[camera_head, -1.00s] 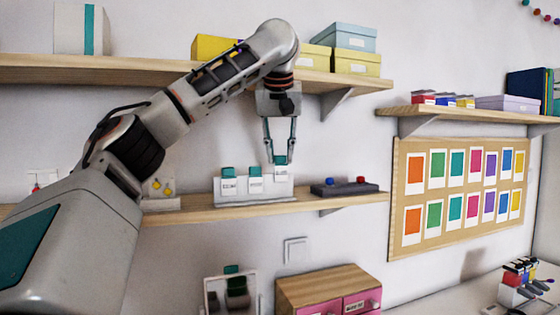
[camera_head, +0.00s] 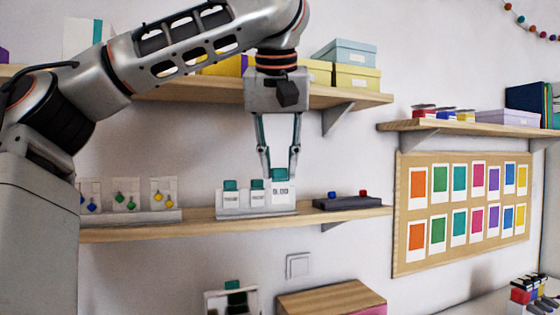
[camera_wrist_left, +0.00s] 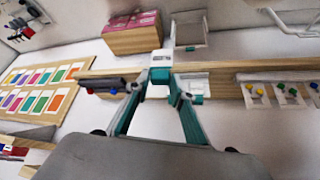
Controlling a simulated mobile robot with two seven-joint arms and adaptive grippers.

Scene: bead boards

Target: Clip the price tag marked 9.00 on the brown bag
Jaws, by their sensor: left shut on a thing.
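The price tag marked 9.00 (camera_head: 282,191) is a white card with a teal clip, at the right end of a white tag rack (camera_head: 255,212) on the middle shelf. My left gripper (camera_head: 280,174) points down and is shut on its teal clip. The tag stands higher and looks larger than its neighbours; I cannot tell if it is clear of the rack. In the left wrist view the tag (camera_wrist_left: 162,58) shows between the fingertips (camera_wrist_left: 160,77). Two other teal-clipped tags (camera_head: 231,197) stand to its left. I see no brown bag. My right gripper is not in view.
A dark tray (camera_head: 346,203) with a blue and a red knob is right of the rack. Earring cards (camera_head: 126,198) stand at left. The shelf above (camera_head: 360,99) holds boxes. Below are a wooden-topped drawer unit (camera_head: 325,302) and a white stand (camera_head: 213,303).

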